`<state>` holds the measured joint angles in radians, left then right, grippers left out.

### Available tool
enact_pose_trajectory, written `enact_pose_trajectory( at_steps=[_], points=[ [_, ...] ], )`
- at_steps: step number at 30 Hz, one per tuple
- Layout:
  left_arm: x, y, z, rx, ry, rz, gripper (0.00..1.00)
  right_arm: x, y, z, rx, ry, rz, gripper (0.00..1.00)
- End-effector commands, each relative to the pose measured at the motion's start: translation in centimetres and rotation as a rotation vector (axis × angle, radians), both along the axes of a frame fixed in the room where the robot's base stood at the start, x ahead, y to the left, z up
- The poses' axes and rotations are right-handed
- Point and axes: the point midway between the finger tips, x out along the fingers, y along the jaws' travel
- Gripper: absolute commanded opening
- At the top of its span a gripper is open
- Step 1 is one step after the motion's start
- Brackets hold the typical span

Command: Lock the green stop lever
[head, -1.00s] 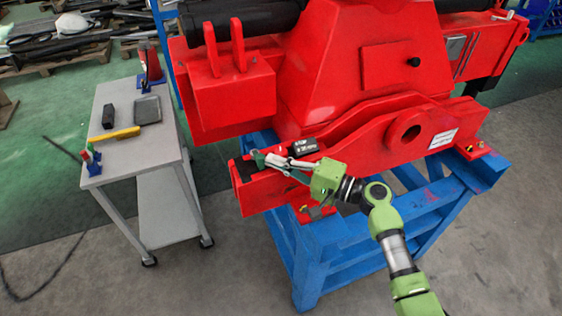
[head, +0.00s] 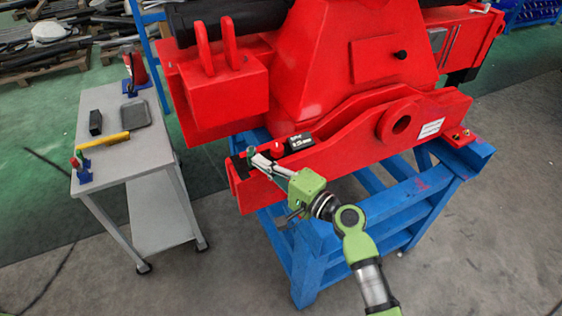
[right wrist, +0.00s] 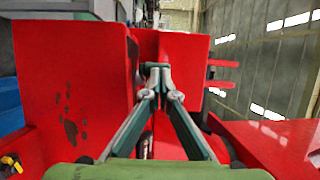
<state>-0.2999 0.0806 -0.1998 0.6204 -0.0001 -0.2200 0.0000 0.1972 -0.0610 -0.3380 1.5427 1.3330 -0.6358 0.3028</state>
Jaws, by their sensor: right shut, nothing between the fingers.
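My right gripper (head: 254,158) is at the left end of the red crane beam (head: 340,156), just left of a black display block with white lettering (head: 301,142). In the right wrist view its two fingers (right wrist: 158,70) meet at the tips, shut with nothing between them, between red walls (right wrist: 70,85). A small dark green piece (head: 251,150) shows at the fingertips in the head view; I cannot tell whether it is the green stop lever or part of the fingers. No separate green lever is clear in the wrist view. My left gripper is out of view.
The red crane part rests on a blue stand (head: 310,260). A grey trolley (head: 125,152) on the left carries a yellow tool (head: 104,141), a black block (head: 95,122), a dark tray (head: 136,116) and small coloured items. Grey floor is clear between trolley and stand.

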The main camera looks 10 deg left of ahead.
Motion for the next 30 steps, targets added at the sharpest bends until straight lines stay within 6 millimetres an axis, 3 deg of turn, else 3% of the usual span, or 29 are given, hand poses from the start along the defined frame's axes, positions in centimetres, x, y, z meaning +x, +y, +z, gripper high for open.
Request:
enact_pose_trajectory(
  at_steps=[12,30],
  points=[
    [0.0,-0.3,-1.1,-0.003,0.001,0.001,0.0,-1.1,2.6,-0.1,0.001,-0.001,0.01,0.0],
    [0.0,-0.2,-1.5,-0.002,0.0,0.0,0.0,-1.4,3.7,0.0,0.0,0.0,0.01,0.0]
  ],
)
